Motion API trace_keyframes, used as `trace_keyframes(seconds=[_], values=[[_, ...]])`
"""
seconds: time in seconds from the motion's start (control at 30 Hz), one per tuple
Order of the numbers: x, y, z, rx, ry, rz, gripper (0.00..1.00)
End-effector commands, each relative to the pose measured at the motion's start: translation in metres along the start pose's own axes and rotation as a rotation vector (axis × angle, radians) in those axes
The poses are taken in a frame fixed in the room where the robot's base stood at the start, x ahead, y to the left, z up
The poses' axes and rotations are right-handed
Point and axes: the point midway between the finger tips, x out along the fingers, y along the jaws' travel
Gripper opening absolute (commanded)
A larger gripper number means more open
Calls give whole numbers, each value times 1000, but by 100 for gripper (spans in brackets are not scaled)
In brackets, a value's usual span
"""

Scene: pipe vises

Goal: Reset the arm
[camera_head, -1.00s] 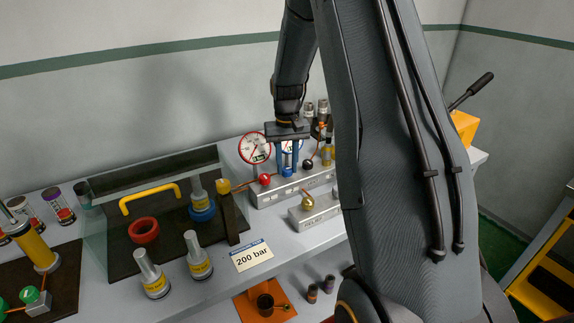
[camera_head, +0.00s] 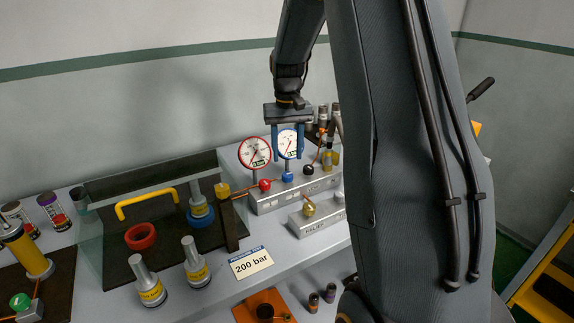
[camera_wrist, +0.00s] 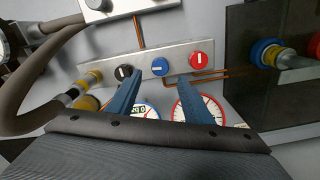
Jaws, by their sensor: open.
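My gripper (camera_head: 287,142) hangs from my arm above the metal valve block (camera_head: 264,202), its two blue fingers apart with nothing between them. The block carries a red knob (camera_head: 265,185), a blue knob (camera_head: 287,177) and a black knob (camera_head: 309,169). The fingers are above the blue knob and apart from it. The wrist view shows the open fingers (camera_wrist: 158,82) over the same block, with the blue knob (camera_wrist: 156,70) between the tips in the picture. A red-rimmed gauge (camera_head: 254,153) and a blue-rimmed gauge (camera_head: 287,143) stand behind the block, the blue one partly hidden by my fingers.
A smaller relief block (camera_head: 318,220) sits in front, with a brass knob (camera_head: 309,209). Left of it are a clear shield with a yellow handle (camera_head: 147,202), a red ring (camera_head: 140,237) and grey cylinders (camera_head: 150,283). A 200 bar card (camera_head: 251,262) lies near the bench edge.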

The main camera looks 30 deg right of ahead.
Motion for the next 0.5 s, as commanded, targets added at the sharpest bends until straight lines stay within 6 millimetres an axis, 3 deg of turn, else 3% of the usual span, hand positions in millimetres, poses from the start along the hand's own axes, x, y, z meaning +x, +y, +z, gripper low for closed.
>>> trace_keyframes(seconds=[0.17, 0.5], values=[[-11, 0, 0, 0, 0, 0, 46], [-11, 0, 0, 0, -1, 0, 46]])
